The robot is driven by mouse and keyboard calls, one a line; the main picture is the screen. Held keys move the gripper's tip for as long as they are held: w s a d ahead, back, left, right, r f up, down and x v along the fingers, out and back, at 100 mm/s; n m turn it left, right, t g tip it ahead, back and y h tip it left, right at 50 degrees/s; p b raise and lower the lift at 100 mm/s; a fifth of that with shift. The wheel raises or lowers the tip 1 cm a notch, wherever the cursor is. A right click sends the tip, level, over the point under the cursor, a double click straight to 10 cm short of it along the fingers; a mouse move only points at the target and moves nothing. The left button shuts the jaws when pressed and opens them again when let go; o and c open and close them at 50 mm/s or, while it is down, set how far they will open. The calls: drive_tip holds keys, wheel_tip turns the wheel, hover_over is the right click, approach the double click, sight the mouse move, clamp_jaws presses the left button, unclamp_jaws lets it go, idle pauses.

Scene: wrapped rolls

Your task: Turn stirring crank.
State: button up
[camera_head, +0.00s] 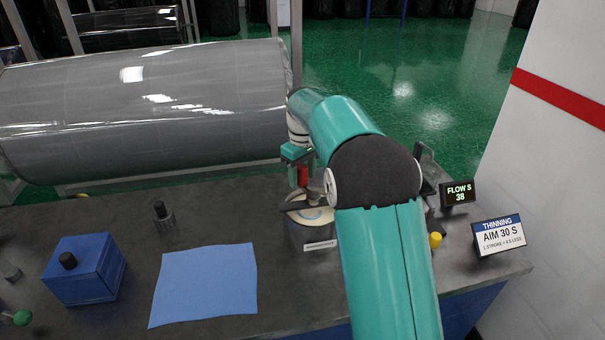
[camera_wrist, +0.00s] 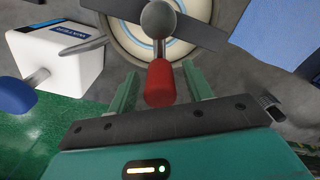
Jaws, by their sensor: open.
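The stirring crank has a red handle (camera_wrist: 160,84), a grey ball hub (camera_wrist: 158,19) and a dark flat bar (camera_wrist: 200,30) across the top. It stands over a round can (camera_head: 309,233) with a pale ring inside its rim. The red handle also shows in the head view (camera_head: 303,176). My gripper (camera_wrist: 160,76) is open, with one teal finger on each side of the red handle. A gap shows between the handle and each finger. In the head view my gripper (camera_head: 298,160) is above the can, and my arm hides the can's right side.
A display (camera_head: 458,193) reads "FLOW S 38", and a sign (camera_head: 499,237) reads "THINNING AIM 30 S". A white box (camera_wrist: 58,60) labelled WATER is beside the can. A blue cloth (camera_head: 205,285), a blue box (camera_head: 83,270) and a small dark-topped cylinder (camera_head: 163,216) are left of the can.

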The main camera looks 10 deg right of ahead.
clamp_jaws()
drive_tip(key=shift+a+n, duration=0.1)
drive_tip(key=shift+n, duration=0.2)
